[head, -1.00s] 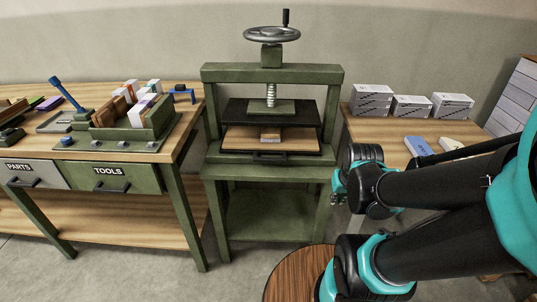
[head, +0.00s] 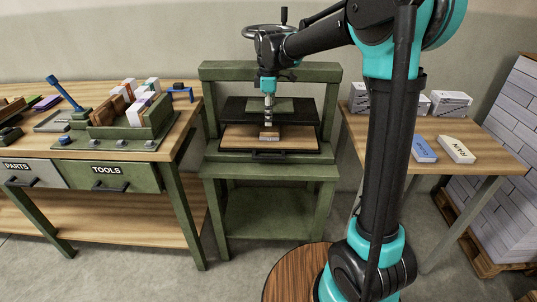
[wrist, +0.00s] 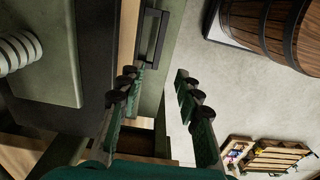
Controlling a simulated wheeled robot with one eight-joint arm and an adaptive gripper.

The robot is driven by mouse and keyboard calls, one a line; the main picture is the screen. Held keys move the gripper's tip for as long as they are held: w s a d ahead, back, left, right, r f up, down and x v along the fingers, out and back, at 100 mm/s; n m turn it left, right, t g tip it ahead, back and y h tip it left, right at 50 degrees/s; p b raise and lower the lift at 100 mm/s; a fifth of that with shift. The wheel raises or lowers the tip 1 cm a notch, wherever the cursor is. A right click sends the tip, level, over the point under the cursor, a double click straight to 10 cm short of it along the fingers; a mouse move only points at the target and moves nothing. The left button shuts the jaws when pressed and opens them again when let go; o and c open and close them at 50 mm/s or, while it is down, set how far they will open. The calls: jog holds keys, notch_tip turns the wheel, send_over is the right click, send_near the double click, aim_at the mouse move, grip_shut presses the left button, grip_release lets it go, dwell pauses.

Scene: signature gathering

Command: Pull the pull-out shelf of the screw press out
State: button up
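The green screw press (head: 325,110) stands between two tables. A black bar handle (head: 270,155) is on the shelf's front edge. My gripper (head: 268,116) hangs in front of the press, fingers downward. In the wrist view my gripper (wrist: 155,76) is open and empty. The handle (wrist: 153,42) shows ahead, between the finger lines and apart from them. The press screw (wrist: 20,50) is at left.
The left workbench (head: 185,112) has a tool drawer (head: 115,176) and a block holder. The right table (head: 485,150) holds white boxes and two labelled blocks. A barrel (wrist: 265,30) stands near the press front in the wrist view. Floor shows around it.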

aim_at(269, 157)
notch_tip(269, 157, down, 17)
jog(key=shift+f, duration=0.2)
dwell(0.4)
jog(key=shift+c, duration=0.4)
grip_shut()
